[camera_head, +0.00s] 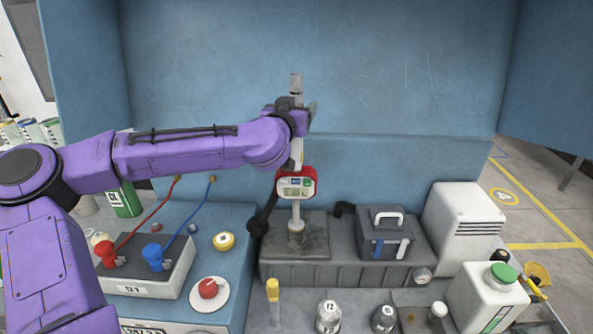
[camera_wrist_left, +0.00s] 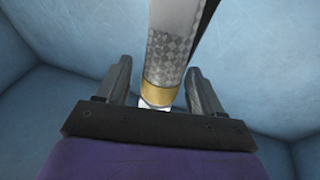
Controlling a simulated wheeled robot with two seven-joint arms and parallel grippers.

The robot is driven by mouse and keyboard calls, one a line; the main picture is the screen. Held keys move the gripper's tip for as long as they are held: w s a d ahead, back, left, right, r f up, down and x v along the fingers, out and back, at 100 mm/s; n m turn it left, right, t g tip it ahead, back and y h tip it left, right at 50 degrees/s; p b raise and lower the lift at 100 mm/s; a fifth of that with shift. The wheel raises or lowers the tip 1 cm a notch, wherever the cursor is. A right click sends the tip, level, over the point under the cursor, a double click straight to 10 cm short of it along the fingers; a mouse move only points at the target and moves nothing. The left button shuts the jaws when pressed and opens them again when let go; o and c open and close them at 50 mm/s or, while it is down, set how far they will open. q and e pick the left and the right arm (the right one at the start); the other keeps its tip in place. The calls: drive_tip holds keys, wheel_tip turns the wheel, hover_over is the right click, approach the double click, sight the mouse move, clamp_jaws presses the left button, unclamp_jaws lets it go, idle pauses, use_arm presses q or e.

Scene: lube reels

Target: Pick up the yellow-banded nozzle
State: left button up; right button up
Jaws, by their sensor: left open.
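The yellow-banded nozzle (camera_head: 296,84) stands upright at the middle of the back, its grey tube rising above my left gripper (camera_head: 302,110). Below the gripper is its red-framed meter (camera_head: 297,184) with a small display. In the left wrist view the grey, knurled tube with its gold-yellow band (camera_wrist_left: 161,92) runs between the two fingers (camera_wrist_left: 160,74). The jaws are open, one finger on each side of the tube, with gaps visible. In the head view the wrist hides part of the tube. My right gripper is not in view.
The meter stands on a grey bench (camera_head: 300,272). A dark toolbox (camera_head: 385,238) and a white vented box (camera_head: 462,225) are to its right. A blue cabinet (camera_head: 225,225) with red and blue hoses is to the left. The blue back wall (camera_head: 400,70) is close behind.

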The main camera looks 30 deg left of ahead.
use_arm(q)
drive_tip(key=shift+w+a, duration=0.1)
drive_tip(key=shift+w, duration=0.05)
drive_tip(key=shift+c, duration=0.3)
clamp_jaws()
drive_tip(key=shift+r, duration=0.1)
idle(1.0)
